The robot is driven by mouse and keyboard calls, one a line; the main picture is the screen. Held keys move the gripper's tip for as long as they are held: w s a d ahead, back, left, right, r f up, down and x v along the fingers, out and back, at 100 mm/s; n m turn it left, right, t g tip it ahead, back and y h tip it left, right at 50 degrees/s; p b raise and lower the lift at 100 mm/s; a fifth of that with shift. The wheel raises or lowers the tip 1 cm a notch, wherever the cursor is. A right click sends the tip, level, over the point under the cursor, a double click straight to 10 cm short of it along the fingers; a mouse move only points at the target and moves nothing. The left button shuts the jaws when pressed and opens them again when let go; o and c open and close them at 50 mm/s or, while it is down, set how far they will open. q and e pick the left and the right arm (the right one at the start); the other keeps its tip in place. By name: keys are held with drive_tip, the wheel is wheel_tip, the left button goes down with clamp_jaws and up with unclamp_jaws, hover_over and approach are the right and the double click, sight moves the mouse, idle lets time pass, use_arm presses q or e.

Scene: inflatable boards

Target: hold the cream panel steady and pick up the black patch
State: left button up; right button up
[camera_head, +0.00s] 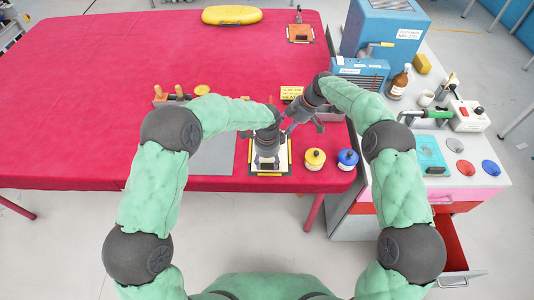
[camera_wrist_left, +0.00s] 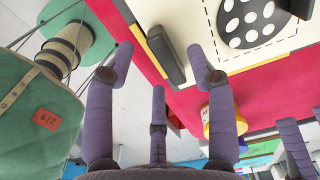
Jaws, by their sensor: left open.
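The cream panel (camera_head: 284,158) lies near the front edge of the red table, mostly hidden under my left gripper (camera_head: 267,160). In the left wrist view, the panel (camera_wrist_left: 204,40) fills the upper right, and a black patch with white dots (camera_wrist_left: 250,22) lies on it. My left gripper (camera_wrist_left: 160,62) has its fingers spread with nothing between them; the patch is to the right of the fingers. My right gripper (camera_head: 302,124) is just behind and right of the left one, with fingers apart and no object visible in them. Its fingers also show at the lower right of the wrist view.
A yellow pot (camera_head: 314,159) and a blue pot (camera_head: 347,160) stand right of the panel. A workbench with a bottle (camera_head: 398,83) and a blue machine stands at right. The left table is clear.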

use_arm(q)
drive_tip(key=shift+f, duration=1.05)
clamp_jaws()
